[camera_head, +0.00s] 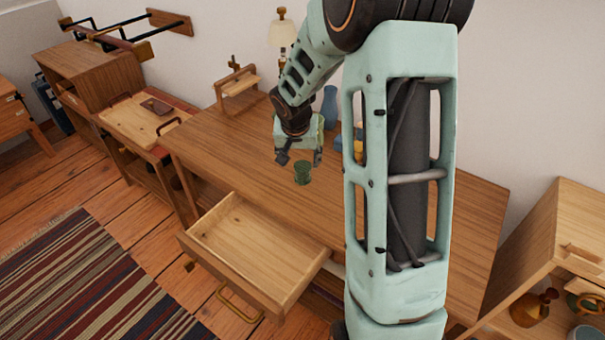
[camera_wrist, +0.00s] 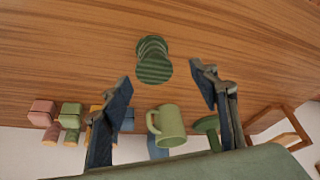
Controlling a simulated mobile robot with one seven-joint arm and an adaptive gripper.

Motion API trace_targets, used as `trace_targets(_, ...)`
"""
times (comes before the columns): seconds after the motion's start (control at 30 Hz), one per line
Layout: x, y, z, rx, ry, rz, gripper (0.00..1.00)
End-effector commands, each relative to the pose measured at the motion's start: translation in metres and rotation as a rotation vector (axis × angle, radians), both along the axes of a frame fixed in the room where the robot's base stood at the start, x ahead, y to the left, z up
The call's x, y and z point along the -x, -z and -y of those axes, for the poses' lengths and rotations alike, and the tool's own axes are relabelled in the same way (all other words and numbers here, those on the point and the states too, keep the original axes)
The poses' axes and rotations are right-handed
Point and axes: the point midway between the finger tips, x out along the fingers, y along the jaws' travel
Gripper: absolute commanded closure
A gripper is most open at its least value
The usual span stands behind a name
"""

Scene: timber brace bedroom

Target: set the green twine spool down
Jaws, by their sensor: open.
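The green twine spool (camera_head: 303,173) stands on the wooden desk (camera_head: 235,160), behind the open drawer. In the wrist view the spool (camera_wrist: 153,62) shows ridged green sides and sits in front of the gap between the fingers. My gripper (camera_head: 301,159) is just above and behind the spool in the head view. In the wrist view my gripper (camera_wrist: 160,76) has its two dark fingers spread wide with nothing between them. The spool looks apart from both fingers.
An open, empty drawer (camera_head: 255,248) juts from the desk front. A green mug (camera_wrist: 170,127), a green stemmed object (camera_wrist: 207,125) and pink blocks (camera_wrist: 42,112) show beyond the fingers. A blue vase (camera_head: 330,105) stands at the back.

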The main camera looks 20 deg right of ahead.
Motion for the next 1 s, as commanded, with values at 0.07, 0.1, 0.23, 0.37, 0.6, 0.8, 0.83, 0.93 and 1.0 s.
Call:
trace_targets(0.07, -0.001, 0.005, 0.001, 0.000, 0.000, 0.000, 0.45)
trace_targets(0.1, -0.001, 0.009, 0.003, 0.000, 0.000, -0.001, 0.45)
trace_targets(0.23, -0.002, 0.029, 0.009, -0.001, 0.002, -0.003, 0.45)
trace_targets(0.37, -0.008, 0.045, 0.013, 0.000, 0.000, -0.001, 0.45)
trace_targets(0.6, -0.011, 0.052, 0.014, 0.000, 0.000, 0.001, 0.45)
trace_targets(0.8, -0.011, 0.052, 0.014, 0.000, 0.000, 0.001, 0.54)
trace_targets(0.83, -0.011, 0.052, 0.014, 0.000, 0.000, 0.001, 0.57)
trace_targets(0.93, -0.011, 0.052, 0.014, 0.000, 0.000, 0.001, 0.68)
trace_targets(1.0, -0.011, 0.052, 0.014, 0.000, 0.000, 0.001, 0.76)
